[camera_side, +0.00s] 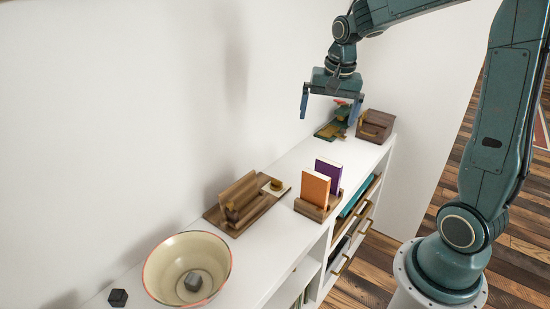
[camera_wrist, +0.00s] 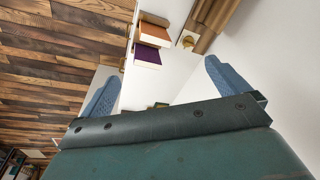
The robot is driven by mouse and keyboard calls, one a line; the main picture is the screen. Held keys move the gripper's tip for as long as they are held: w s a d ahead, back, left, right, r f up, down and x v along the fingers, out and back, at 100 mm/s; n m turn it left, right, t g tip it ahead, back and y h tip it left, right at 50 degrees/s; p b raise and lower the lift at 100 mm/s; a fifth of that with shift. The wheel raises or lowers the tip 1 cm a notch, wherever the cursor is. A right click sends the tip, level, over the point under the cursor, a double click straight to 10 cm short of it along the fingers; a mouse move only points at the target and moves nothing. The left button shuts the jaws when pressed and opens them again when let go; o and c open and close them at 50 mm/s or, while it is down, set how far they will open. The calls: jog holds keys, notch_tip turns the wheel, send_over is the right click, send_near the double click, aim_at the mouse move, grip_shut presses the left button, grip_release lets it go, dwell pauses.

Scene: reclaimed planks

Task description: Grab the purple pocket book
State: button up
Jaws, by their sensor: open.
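The purple pocket book (camera_side: 329,171) stands upright in a small wooden holder (camera_side: 315,211) on the white cabinet top, just behind an orange book (camera_side: 314,188). The orange book hides part of it in the side view. In the wrist view the purple book (camera_wrist: 147,54) shows its page edge and part of its cover, beside the orange book (camera_wrist: 155,33). My gripper (camera_side: 329,110) is open and empty, above the cabinet top and apart from the books. In the wrist view its two blue fingers (camera_wrist: 165,92) are spread wide, with bare white surface between them.
A wooden stand (camera_side: 240,203) and a cream bowl (camera_side: 187,267) holding a grey block sit nearer the camera, with a small dark cube (camera_side: 118,297). A wooden box (camera_side: 375,126) and a green item (camera_side: 333,128) stand at the far end. A white wall runs behind.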

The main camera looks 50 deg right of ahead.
jog(key=w+d+f+m+g, duration=0.1)
jog(key=w+d+f+m, duration=0.25)
jog(key=d+f, duration=0.3)
jog(key=m, duration=0.3)
send_over(329, 162)
notch_tip(329, 162, down, 6)
jog(key=shift+g+y, duration=0.4)
jog(key=shift+s+d+f, duration=0.1)
jog(key=shift+d+f, duration=0.05)
jog(key=shift+f, duration=1.95)
jog(key=shift+d+f, duration=0.1)
jog(key=shift+f, duration=1.95)
jog(key=shift+f, duration=0.1)
jog(key=shift+a+f, duration=0.2)
jog(key=shift+f, duration=2.3)
jog(key=c, duration=0.9)
